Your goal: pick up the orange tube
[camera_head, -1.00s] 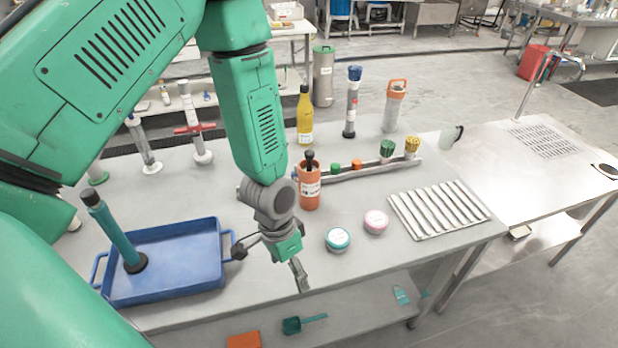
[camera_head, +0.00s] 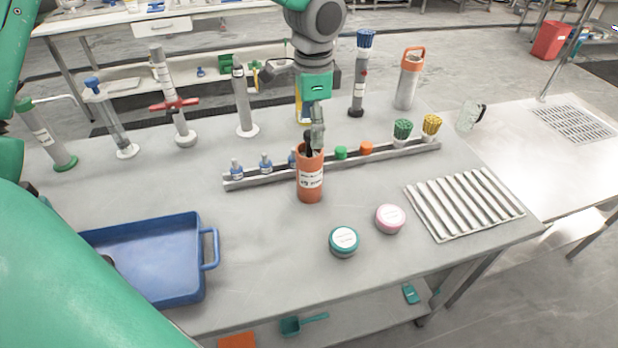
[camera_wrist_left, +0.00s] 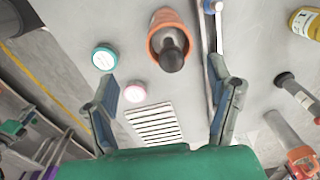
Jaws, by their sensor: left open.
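The orange tube (camera_head: 310,182) stands upright on the grey table, with a white label and a dark rod rising from its open top. In the left wrist view, the tube (camera_wrist_left: 156,42) shows at the top middle, mouth toward the camera, with the dark knob inside it. My left gripper (camera_head: 317,128) hangs above the tube's top in the head view, partly overlapping the dark rod. In the wrist view the left gripper (camera_wrist_left: 165,85) has its fingers wide apart with nothing between them. My right gripper is in neither view.
A metal rail (camera_head: 250,178) with small bottles and caps runs just behind the tube. Teal (camera_head: 343,240) and pink (camera_head: 389,218) round tins lie in front. A blue tray (camera_head: 150,296) is at left, a ribbed plate (camera_head: 462,206) at right. Tall cylinders stand behind.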

